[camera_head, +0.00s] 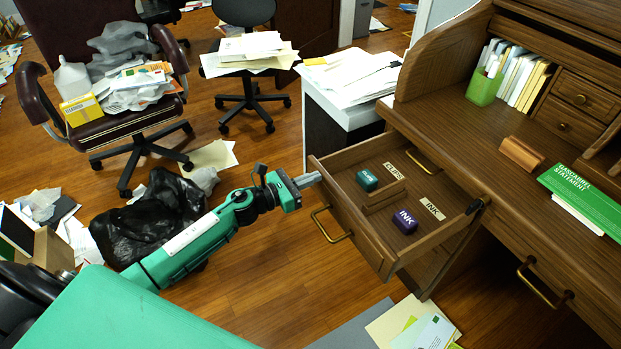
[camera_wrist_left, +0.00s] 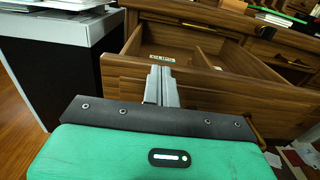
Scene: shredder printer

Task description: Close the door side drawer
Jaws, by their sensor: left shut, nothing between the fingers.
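The open wooden drawer (camera_head: 373,241) sticks out from the left side of the roll-top desk. It holds a teal box (camera_head: 367,180) in the "CLIPS" part and a purple box (camera_head: 405,221) in the "INK" part. A brass handle (camera_head: 331,224) is on its front. My left gripper (camera_head: 308,180) is shut and empty, at the far left corner of the drawer front. In the left wrist view the shut fingers (camera_wrist_left: 161,85) point at the drawer front (camera_wrist_left: 205,90); whether they touch it I cannot tell. My right gripper is not in view.
A white cabinet (camera_head: 345,115) with papers stands behind the drawer. A black bag (camera_head: 145,222) lies on the floor left of the drawer. Papers (camera_head: 415,325) lie below it.

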